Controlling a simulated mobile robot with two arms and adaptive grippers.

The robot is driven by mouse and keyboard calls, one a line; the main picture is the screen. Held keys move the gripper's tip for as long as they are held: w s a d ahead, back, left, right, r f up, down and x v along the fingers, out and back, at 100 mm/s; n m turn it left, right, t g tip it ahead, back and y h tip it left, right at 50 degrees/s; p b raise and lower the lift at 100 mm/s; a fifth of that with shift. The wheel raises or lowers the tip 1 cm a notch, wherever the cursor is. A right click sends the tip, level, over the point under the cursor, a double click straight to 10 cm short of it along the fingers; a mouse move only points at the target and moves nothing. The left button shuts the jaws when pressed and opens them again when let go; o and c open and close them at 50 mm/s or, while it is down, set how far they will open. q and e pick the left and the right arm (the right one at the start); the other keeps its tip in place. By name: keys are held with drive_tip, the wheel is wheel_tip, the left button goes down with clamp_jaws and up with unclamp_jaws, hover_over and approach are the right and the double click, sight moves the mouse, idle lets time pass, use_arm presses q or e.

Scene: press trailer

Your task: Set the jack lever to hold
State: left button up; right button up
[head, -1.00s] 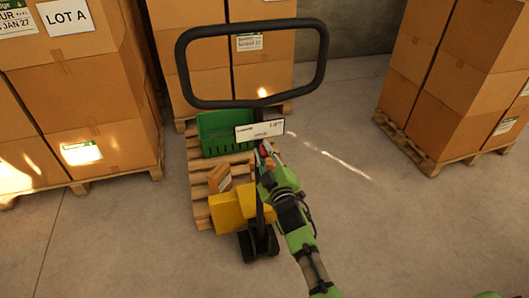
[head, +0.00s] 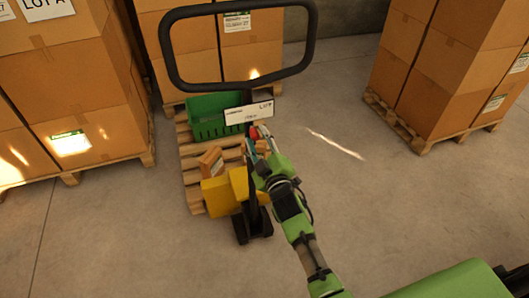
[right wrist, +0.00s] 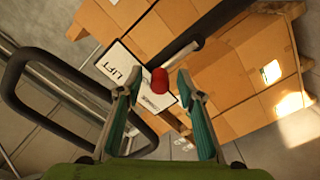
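The pallet jack's black loop handle (head: 315,40) stands upright over its yellow body (head: 226,190). A white label plate (head: 249,112) on the handle column reads LIFT at one end; its other words are too small to read. The lever's red knob (right wrist: 160,80) shows just below the plate; its setting cannot be told. My right gripper (right wrist: 157,80) is open, with one teal finger on either side of the red knob and gaps visible. In the head view this gripper (head: 259,142) is beside the handle column. My left gripper is not in view.
A wooden pallet (head: 192,168) behind the jack's body carries a green crate (head: 212,118) and a small brown carton (head: 210,161). Stacked cartons on pallets stand left (head: 75,85), behind and right (head: 445,60). The concrete floor (head: 370,210) at right is clear.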

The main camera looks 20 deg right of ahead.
drive_tip(key=s, duration=1)
drive_tip(key=shift+d, duration=0.2)
drive_tip(key=s+f+m+g, duration=0.1)
drive_tip(key=s+f+g, duration=0.3)
drive_tip(key=f, duration=0.8)
drive_tip(key=s+a+f+m+g, duration=0.1)
drive_tip(key=s+f, duration=0.4)
drive_tip(key=f, duration=0.6)
drive_tip(key=s+f+m+g, duration=0.1)
drive_tip(key=s+f+g, duration=0.3)
drive_tip(key=f, duration=0.8)
drive_tip(key=s+d+f+m+g, duration=0.1)
drive_tip(key=s+f, duration=0.5)
drive_tip(key=s, duration=0.6)
drive_tip(key=s+d+f+m+g, duration=0.1)
drive_tip(key=s+d+f+g, duration=0.3)
drive_tip(key=s+f, duration=0.3)
drive_tip(key=s+d+f+m+g, duration=0.2)
drive_tip(key=s+f, duration=0.4)
drive_tip(key=s, duration=1.1)
drive_tip(key=shift+d+f+g, duration=0.15)
drive_tip(key=shift+g, duration=0.35)
drive_tip(key=shift+w, duration=0.1)
